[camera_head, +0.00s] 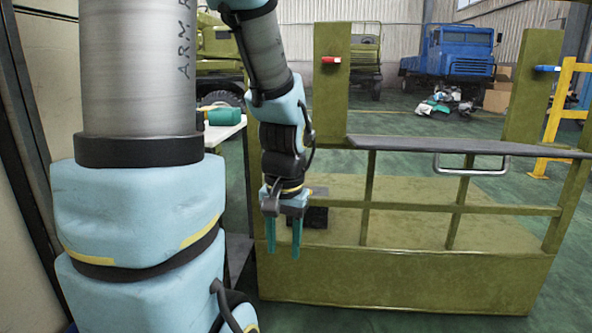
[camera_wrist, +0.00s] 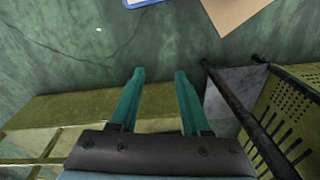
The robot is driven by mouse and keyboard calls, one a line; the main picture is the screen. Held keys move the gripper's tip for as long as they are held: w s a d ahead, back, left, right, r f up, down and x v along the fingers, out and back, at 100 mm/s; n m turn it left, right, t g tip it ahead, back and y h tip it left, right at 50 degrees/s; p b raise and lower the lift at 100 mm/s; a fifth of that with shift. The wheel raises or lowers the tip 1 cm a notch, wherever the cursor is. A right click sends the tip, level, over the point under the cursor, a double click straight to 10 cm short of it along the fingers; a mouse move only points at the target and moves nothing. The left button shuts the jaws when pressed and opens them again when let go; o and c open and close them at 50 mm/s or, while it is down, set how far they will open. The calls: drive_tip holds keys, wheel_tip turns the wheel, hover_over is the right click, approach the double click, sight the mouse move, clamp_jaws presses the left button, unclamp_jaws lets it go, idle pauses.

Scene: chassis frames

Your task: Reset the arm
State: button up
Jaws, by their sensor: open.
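My gripper (camera_head: 283,232) hangs from my blue and grey arm in the middle of the head view, its two teal fingers pointing down. The fingers are apart with nothing between them. In that view they overlap the left end of an olive-green chassis frame (camera_head: 400,285). In the wrist view my gripper (camera_wrist: 160,78) also shows open and empty, with green floor beyond its fingertips. An olive-green beam (camera_wrist: 70,108) lies to the left of the fingers there.
A grey shelf (camera_head: 470,148) with a metal handle tops the frame's railing. A white table (camera_head: 222,131) with a green item (camera_head: 224,116) stands behind my arm. A blue truck (camera_head: 450,52) stands far back.

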drive_tip(key=a+r+n+p, duration=0.1)
drive_tip(key=a+n+p, duration=0.15)
drive_tip(key=a, duration=0.25)
wheel_tip(320, 180, up, 37)
drive_tip(key=p, duration=3.5)
drive_tip(key=shift+w+d+t+h+p, duration=0.3)
drive_tip(key=shift+w+d+p, duration=0.05)
drive_tip(key=shift+w+p, duration=0.05)
drive_tip(key=shift+f, duration=0.15)
